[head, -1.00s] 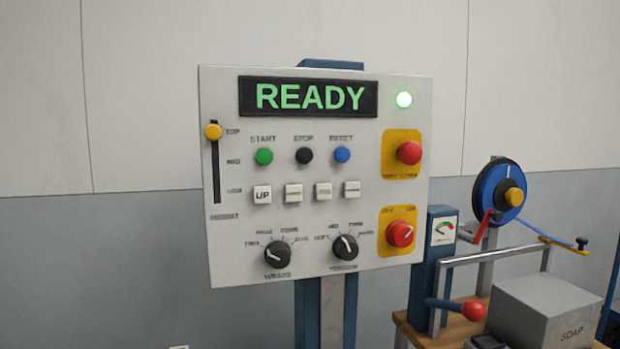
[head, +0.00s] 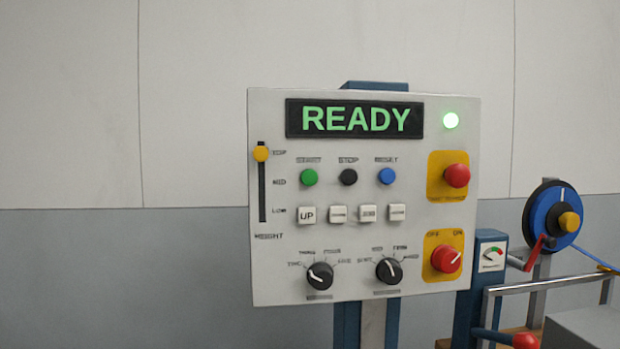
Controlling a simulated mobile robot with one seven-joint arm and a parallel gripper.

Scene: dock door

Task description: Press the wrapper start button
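The wrapper control panel (head: 290,262) is a pale upright board on a blue post. Its display (head: 354,119) reads READY in green. The green start button (head: 309,177) sits at the left of the upper button row, under a blurred START label. A black stop button (head: 348,177) and a blue reset button (head: 386,176) are to its right. Nothing covers the start button. My gripper does not show in the head view.
A lit green lamp (head: 451,120), a red mushroom button (head: 456,176) and a red rotary switch (head: 446,259) are on the panel's right side. A yellow slider knob (head: 261,153) is at top left. A strapping reel (head: 552,222) stands at right. The left side is clear.

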